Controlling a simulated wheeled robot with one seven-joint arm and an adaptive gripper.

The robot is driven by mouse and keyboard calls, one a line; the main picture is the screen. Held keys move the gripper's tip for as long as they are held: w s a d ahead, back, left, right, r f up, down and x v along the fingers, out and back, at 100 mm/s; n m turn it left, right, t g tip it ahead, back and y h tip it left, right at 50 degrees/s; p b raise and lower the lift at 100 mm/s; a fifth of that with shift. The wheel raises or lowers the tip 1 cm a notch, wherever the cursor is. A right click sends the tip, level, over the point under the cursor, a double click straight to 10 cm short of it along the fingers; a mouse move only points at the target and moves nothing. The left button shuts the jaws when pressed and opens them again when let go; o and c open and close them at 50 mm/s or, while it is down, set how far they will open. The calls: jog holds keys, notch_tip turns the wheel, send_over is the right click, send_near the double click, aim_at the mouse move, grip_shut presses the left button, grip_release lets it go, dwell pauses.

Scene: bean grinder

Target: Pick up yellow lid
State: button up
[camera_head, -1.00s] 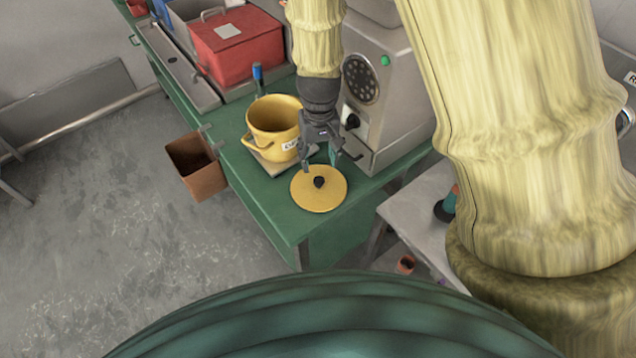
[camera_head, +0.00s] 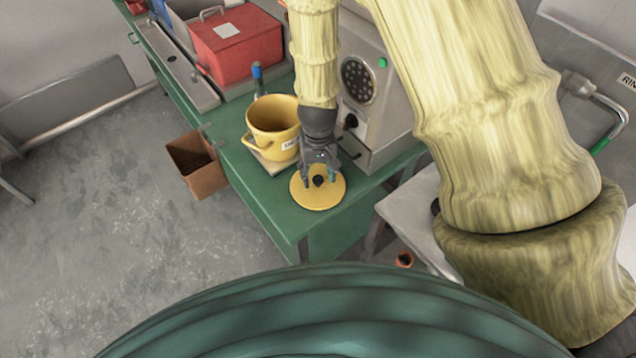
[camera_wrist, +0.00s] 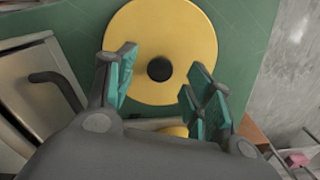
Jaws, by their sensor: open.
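The yellow lid (camera_head: 318,195) is a flat disc with a dark round knob (camera_wrist: 160,69) in its middle. It lies flat on the green bench near its front corner. In the wrist view the lid (camera_wrist: 160,30) fills the upper middle. My gripper (camera_head: 318,181) is open, with its fingers on either side of the knob in the head view. In the wrist view the teal-padded fingertips of my gripper (camera_wrist: 158,78) stand apart, with the knob between and slightly beyond them. I cannot tell the exact height of the fingertips above the lid.
A yellow pot (camera_head: 272,122) stands behind the lid on the green bench (camera_head: 240,175). A grey grinder (camera_head: 385,75) stands right of it. A red box (camera_head: 238,42) is at the back. A brown bin (camera_head: 192,165) hangs off the left edge. Bench around the lid's front is bare.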

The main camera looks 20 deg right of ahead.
aim_at(318, 178)
jog(key=shift+f+p, duration=0.35)
jog(key=shift+f, duration=1.15)
jog(key=c, duration=1.2)
